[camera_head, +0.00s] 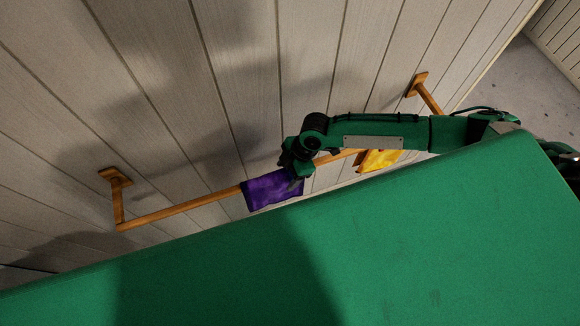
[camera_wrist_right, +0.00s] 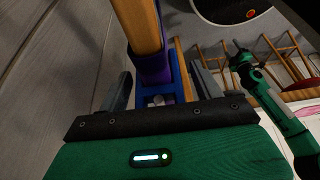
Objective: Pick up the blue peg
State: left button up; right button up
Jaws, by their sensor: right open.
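The blue peg (camera_wrist_right: 146,100) shows in the right wrist view, low on the purple cloth (camera_wrist_right: 153,68) and close in front of the palm. My right gripper (camera_wrist_right: 162,88) is open, with one finger on each side of the peg and gaps visible. In the head view my right gripper (camera_head: 292,176) is at the purple cloth (camera_head: 270,191), which hangs on a wooden rail (camera_head: 185,208). The peg cannot be made out in the head view. A green arm with a dark end (camera_wrist_right: 241,60), apparently my left, shows in the wrist view; its jaws are too small to read.
The rail stands out from a plank wall (camera_head: 150,70) on wooden brackets (camera_head: 116,178). A yellow cloth (camera_head: 380,160) hangs farther right, partly behind my right arm. In the wrist view, wooden frames (camera_wrist_right: 285,62) stand in the background.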

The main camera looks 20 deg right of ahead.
jog(key=c, duration=1)
jog(key=shift+c, duration=0.2)
